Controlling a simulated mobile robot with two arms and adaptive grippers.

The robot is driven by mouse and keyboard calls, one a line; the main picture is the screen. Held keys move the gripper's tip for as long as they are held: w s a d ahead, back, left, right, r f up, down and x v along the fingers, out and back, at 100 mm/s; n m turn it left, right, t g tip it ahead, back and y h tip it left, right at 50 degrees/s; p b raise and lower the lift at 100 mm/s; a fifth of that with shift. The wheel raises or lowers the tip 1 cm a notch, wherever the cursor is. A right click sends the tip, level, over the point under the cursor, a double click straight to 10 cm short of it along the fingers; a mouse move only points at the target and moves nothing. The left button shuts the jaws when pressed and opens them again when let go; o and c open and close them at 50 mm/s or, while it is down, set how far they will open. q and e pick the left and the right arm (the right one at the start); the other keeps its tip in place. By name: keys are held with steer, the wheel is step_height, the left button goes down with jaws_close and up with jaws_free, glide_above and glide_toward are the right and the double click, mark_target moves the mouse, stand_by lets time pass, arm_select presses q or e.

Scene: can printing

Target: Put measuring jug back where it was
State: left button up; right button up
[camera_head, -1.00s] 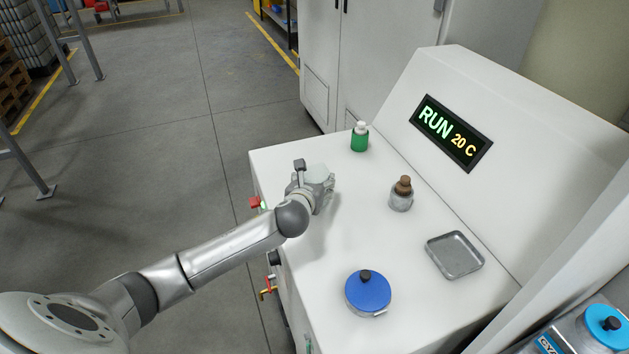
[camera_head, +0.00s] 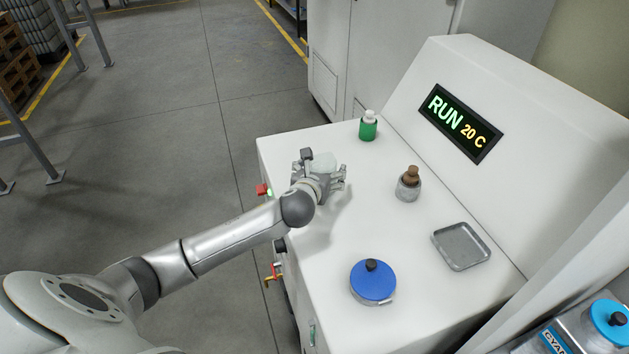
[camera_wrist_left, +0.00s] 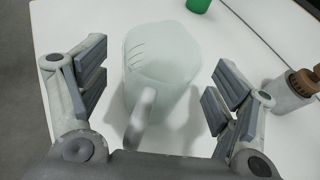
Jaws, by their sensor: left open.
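The measuring jug (camera_wrist_left: 163,62) is a frosted, translucent vessel with a handle facing my wrist. It stands upright on the white machine top in the left wrist view. In the head view only part of the jug (camera_head: 324,162) shows beyond my left gripper (camera_head: 335,178). In the left wrist view the fingers of my left gripper (camera_wrist_left: 158,88) are spread wide, one on each side of the jug. Gaps show between the fingers and the jug, so it is not gripped. My right gripper is not in view.
On the white top (camera_head: 300,150) stand a green bottle (camera_head: 368,128), a grey jar with a brown stopper (camera_head: 408,186), a shallow metal tray (camera_head: 461,247) and a blue-lidded pot (camera_head: 373,282). A sloped panel with a RUN 20 C display (camera_head: 460,123) rises behind.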

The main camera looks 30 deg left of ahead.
arm_select(q)
steer(key=b+v, duration=0.1)
steer(key=v, duration=1)
stand_by(0.3)
